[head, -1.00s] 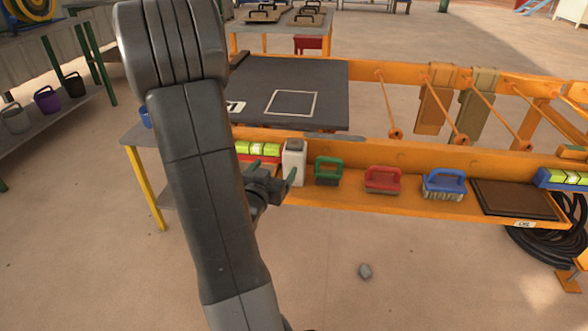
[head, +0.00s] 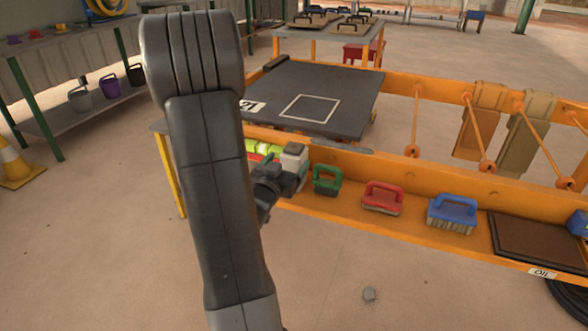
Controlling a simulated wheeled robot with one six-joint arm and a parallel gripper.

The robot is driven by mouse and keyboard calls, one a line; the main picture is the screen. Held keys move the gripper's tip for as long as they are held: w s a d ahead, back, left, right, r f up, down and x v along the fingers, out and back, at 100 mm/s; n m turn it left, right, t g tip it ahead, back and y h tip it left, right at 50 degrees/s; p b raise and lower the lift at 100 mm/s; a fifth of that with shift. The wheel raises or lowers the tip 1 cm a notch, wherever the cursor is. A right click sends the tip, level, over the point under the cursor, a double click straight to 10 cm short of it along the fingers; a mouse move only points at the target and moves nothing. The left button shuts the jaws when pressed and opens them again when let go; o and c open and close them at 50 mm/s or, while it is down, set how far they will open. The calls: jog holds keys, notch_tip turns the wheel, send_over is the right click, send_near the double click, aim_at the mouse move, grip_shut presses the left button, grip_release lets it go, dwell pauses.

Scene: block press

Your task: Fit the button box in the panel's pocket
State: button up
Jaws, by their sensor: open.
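A pale grey-white box (head: 295,157) with a small raised top stands on the orange shelf. It may be the button box, but I cannot tell for sure. My gripper (head: 292,184) is open in front of this box and hides its lower part. I cannot tell whether the fingers touch it. A flat dark panel (head: 345,92) with a white square outline lies behind the shelf. I cannot make out a recessed pocket in it.
Green (head: 327,180), red (head: 382,197) and blue (head: 452,213) brushes stand along the shelf to the right. A yellow-green level (head: 262,148) lies left of the box. A brown mat (head: 535,245) lies at the right.

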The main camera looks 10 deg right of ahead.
aim_at(296, 148)
jog(key=x, duration=0.3)
jog(key=b+x, duration=0.1)
jog(key=x, duration=0.3)
jog(key=shift+w+d+r, duration=0.2)
jog(key=shift+w+r, duration=0.05)
